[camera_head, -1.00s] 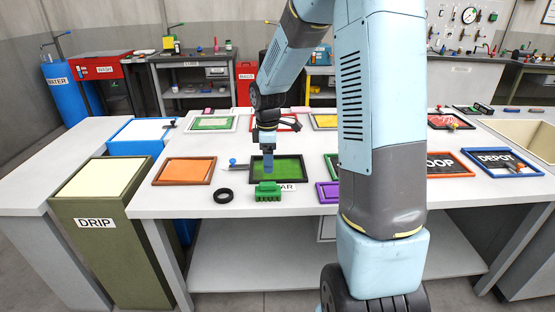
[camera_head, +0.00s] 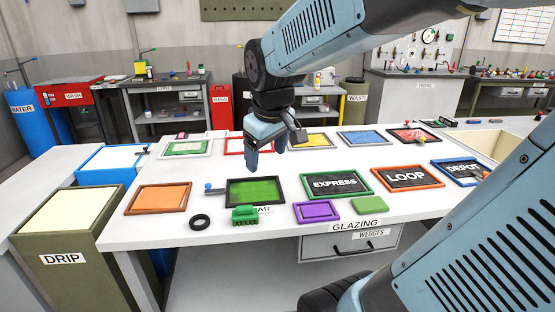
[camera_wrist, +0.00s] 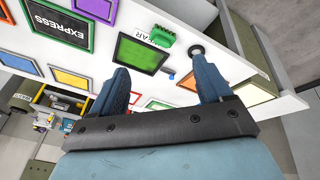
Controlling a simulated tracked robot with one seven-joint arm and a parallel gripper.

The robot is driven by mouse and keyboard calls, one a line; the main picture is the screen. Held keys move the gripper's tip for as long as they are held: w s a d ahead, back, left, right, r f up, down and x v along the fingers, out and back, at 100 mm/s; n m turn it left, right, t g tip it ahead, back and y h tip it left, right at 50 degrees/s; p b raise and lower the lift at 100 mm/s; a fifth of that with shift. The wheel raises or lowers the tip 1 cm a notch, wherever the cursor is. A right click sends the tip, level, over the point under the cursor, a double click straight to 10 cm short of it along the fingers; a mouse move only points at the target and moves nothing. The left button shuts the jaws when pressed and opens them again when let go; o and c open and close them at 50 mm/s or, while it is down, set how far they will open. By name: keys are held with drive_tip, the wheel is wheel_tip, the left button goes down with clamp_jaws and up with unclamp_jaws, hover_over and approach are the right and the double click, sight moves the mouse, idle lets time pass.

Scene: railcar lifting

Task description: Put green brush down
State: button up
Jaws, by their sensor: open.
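The green brush (camera_head: 245,215) lies on the white table in front of a black-framed panel with a green surface (camera_head: 255,191). It also shows near the top of the wrist view (camera_wrist: 158,34), beside the panel and outside its frame. My gripper (camera_head: 266,161) is open and empty. It is above the table, behind the green panel in the head view and apart from the brush. Both fingers (camera_wrist: 162,68) show in the wrist view, with nothing held between them.
A black ring (camera_head: 200,222) lies left of the brush. An orange panel (camera_head: 159,198), a purple panel (camera_head: 317,211) and a green block (camera_head: 370,204) are nearby. The EXPRESS (camera_head: 337,183) and LOOP (camera_head: 405,178) panels lie right. The DRIP bin (camera_head: 62,258) stands left of the table.

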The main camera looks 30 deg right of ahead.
drive_tip(key=s+r+m+t, duration=0.1)
drive_tip(key=s+m, duration=0.3)
drive_tip(key=s, duration=0.4)
drive_tip(key=shift+s+r+t+y, duration=0.3)
drive_tip(key=shift+r, duration=0.2)
drive_tip(key=shift+a, duration=0.1)
idle(0.5)
